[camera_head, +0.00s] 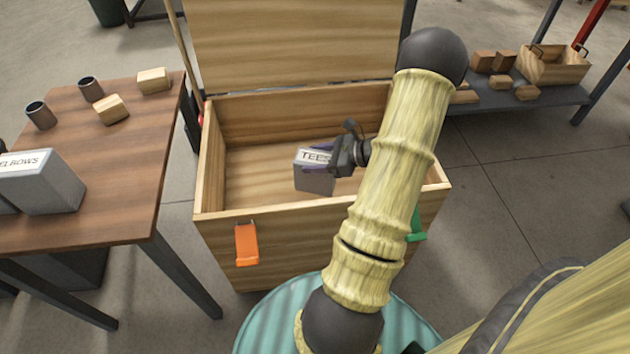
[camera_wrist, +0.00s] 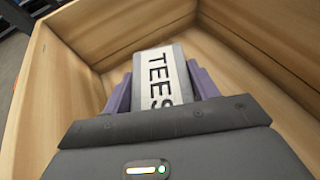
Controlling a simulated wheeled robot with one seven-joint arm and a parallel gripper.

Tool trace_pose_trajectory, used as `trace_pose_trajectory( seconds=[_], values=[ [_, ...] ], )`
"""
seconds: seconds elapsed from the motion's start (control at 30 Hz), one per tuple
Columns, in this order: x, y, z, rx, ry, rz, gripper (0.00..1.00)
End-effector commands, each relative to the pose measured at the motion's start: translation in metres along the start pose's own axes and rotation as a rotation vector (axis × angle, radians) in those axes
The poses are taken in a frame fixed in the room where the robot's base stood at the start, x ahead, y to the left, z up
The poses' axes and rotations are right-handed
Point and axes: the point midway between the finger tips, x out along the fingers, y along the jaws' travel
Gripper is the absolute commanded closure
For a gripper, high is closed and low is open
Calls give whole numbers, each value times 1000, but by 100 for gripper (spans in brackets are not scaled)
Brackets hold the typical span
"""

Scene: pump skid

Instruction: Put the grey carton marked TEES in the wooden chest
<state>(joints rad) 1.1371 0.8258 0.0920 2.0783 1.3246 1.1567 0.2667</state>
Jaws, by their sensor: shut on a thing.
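The grey carton marked TEES (camera_head: 314,180) is between the fingers of my gripper (camera_head: 325,168). My gripper is shut on it and holds it inside the outline of the open wooden chest (camera_head: 321,209). In the wrist view the carton (camera_wrist: 160,80) shows its white TEES label between the two purple fingers of my gripper (camera_wrist: 158,88), with the chest's wooden walls (camera_wrist: 45,85) around it. I cannot tell whether the carton's bottom touches the chest floor. The chest's lid (camera_head: 290,40) stands open at the back. My arm hides part of the chest's right side.
A wooden table (camera_head: 105,185) at left holds a grey ELBOWS carton (camera_head: 45,185), dark cups and wooden blocks. A low shelf (camera_head: 515,100) at right holds wooden blocks and a wooden tray (camera_head: 555,68). An orange latch (camera_head: 246,244) is on the chest's front.

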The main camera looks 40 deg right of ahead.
Motion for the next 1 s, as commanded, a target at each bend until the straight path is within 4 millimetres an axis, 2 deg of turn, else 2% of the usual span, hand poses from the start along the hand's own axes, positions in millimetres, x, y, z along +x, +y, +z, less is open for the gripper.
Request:
trace_pose_trajectory(
  seconds=[0.03, 0.1, 0.47, 0.7, 0.8, 1.0],
  values=[
    [5, 0, -11, 0, -1, 0, 94],
    [7, 0, -16, 0, -2, 0, 94],
    [8, 0, -18, -1, -2, 0, 94],
    [22, 0, -53, 1, -2, 1, 94],
    [26, 0, -62, -1, -2, 0, 94],
    [26, 0, -62, -2, -1, 0, 94]
  ],
)
